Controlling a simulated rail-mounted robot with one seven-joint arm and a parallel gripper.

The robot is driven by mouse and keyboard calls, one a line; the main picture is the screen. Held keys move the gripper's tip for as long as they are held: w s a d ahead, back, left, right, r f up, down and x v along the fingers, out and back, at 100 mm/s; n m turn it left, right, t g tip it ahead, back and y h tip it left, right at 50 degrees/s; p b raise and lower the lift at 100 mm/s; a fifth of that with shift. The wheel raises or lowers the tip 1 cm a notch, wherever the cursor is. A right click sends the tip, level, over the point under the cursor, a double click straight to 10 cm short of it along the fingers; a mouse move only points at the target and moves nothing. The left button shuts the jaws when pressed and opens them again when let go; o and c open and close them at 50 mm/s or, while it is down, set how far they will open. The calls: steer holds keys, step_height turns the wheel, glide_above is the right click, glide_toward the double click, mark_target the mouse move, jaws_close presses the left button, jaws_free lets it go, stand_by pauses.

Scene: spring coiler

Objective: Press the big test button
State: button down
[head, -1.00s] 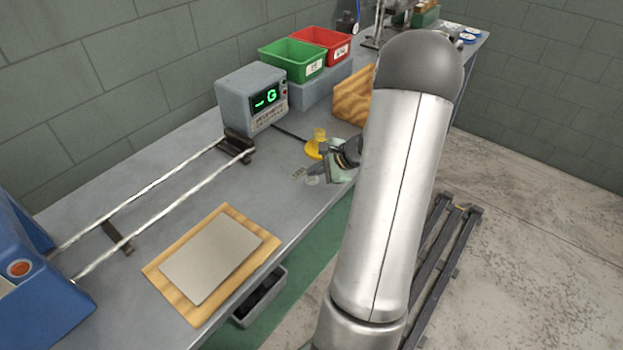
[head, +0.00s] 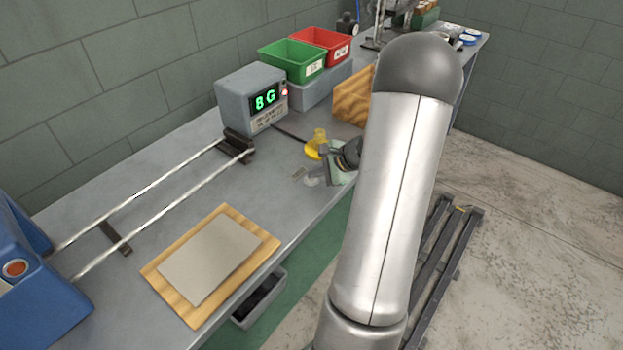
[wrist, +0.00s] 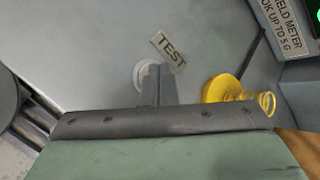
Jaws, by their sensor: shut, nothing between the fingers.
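The test button is a pale round disc (wrist: 141,75) beside a TEST label (wrist: 168,48) on the grey bench. It also shows in the head view (head: 311,182), partly behind my gripper. My gripper (wrist: 157,68) is shut and empty, with its fingertips over the disc, covering part of it. They look to be on or very close to it; exact contact is hidden. In the head view my gripper (head: 322,175) is small and partly hidden by my arm. The field meter (head: 252,100) shows a green "8 G" with a glowing red light.
A yellow stand (head: 316,146) with a spring sits just beside my gripper, also in the wrist view (wrist: 222,88). Green (head: 292,61) and red (head: 322,45) bins stand behind. A wooden board with a grey plate (head: 210,260) lies at the front left.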

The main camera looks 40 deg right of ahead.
mark_target(315, 180)
steer(key=shift+r, duration=0.1)
stand_by(0.3)
steer(key=shift+r+p, duration=0.4)
steer(key=shift+r, duration=0.3)
steer(key=shift+r+p, duration=1.6)
steer(key=shift+r, duration=0.95)
steer(key=shift+f, duration=0.1)
